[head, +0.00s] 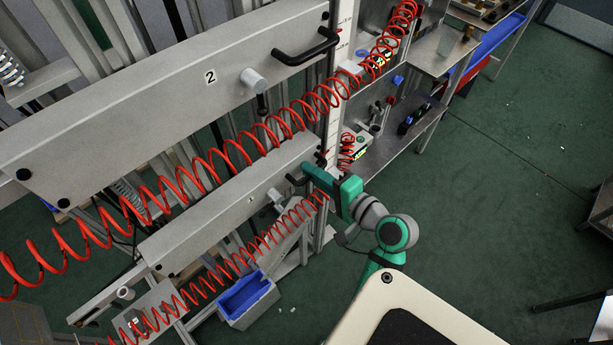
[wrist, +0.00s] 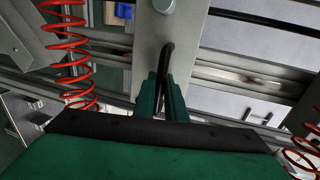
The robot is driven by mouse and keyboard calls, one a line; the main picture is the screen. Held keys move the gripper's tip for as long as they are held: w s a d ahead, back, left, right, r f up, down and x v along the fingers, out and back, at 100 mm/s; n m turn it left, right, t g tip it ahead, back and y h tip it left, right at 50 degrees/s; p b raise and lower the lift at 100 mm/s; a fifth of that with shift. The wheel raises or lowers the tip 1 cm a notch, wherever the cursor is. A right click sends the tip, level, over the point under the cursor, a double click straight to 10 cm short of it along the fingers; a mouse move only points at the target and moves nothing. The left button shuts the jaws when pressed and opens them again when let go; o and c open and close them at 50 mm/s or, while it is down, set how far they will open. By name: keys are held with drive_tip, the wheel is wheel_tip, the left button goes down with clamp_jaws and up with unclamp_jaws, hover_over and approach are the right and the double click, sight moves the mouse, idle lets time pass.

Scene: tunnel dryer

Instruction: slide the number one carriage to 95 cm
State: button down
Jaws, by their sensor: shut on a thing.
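The number one carriage (head: 215,222) is the lower long grey beam, with a small number plate (head: 250,199) too small to read surely. Its black handle (head: 293,181) is at its right end, and a grey knob (head: 275,196) sits beside the plate. My green gripper (head: 307,172) is at that handle. In the wrist view my gripper (wrist: 162,97) is shut on the black handle (wrist: 168,56), which stands out from the grey carriage face (wrist: 185,30). A pale upright scale (head: 346,25) with red marks stands behind the right end; its figures are unreadable.
The number two carriage (head: 150,110), with its own black handle (head: 308,50) and knob (head: 254,80), lies above. Red coiled hoses (head: 235,150) hang across both carriages. A blue bin (head: 244,295) stands below. Metal shelves (head: 440,50) are at the right; green floor there is open.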

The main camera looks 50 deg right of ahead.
drive_tip(key=shift+r, duration=0.1)
drive_tip(key=c, duration=2.1)
unclamp_jaws()
drive_tip(key=v, duration=1)
drive_tip(key=shift+s, duration=0.35)
drive_tip(key=shift+s+a, duration=0.1)
